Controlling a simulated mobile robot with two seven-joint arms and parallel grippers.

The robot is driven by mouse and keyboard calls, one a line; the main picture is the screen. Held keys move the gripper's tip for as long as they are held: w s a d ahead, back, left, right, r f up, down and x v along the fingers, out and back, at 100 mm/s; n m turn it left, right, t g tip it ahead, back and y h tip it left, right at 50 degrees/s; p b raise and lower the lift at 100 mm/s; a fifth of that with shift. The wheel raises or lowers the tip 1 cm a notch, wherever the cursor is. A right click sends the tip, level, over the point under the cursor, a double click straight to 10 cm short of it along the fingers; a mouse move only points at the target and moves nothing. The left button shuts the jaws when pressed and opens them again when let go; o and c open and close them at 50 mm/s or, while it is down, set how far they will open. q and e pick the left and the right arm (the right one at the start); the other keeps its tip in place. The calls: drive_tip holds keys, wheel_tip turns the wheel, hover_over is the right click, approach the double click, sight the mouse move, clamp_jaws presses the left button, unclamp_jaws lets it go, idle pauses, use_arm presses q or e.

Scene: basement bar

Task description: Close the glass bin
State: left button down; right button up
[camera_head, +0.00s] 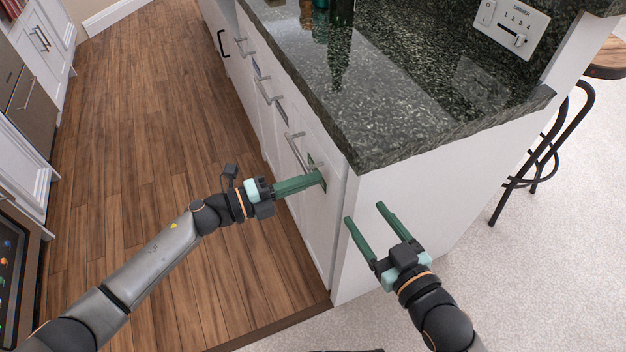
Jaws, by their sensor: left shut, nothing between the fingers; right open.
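A white cabinet front with a bar handle (296,150) and a dark green label (313,160) is nearest to me under the counter; I take it to be the glass bin (314,222). It looks almost flush with the cabinet, and I cannot tell whether a small gap remains. My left gripper (321,178) is shut and empty, its fingertips at the front just below the handle, over part of the label. Whether they touch is unclear. My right gripper (364,212) is open and empty in front of the white end panel (400,195).
A dark granite counter (400,110) overhangs the fronts. Further along are other fronts with handles (268,90). Bottles (341,12) stand on top. A stool (545,150) is at the right. Wood floor (150,130) is clear on the left.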

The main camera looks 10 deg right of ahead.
use_arm(q)
drive_tip(key=v, duration=1.1)
drive_tip(key=shift+a+p, duration=0.35)
drive_tip(key=shift+p, duration=0.1)
use_arm(e)
drive_tip(key=shift+s+a+f+g+h, duration=0.15)
drive_tip(key=shift+s+f+g, duration=0.2)
drive_tip(key=shift+f, duration=0.35)
drive_tip(key=shift+s+a+f+g+h, duration=0.1)
drive_tip(key=shift+s+f+g, duration=0.25)
drive_tip(key=shift+f, duration=0.4)
drive_tip(key=shift+s+a+f+g+h, duration=0.15)
drive_tip(key=shift+s+f+g, duration=0.2)
drive_tip(key=shift+f, duration=0.35)
use_arm(q)
drive_tip(key=shift+s, duration=0.2)
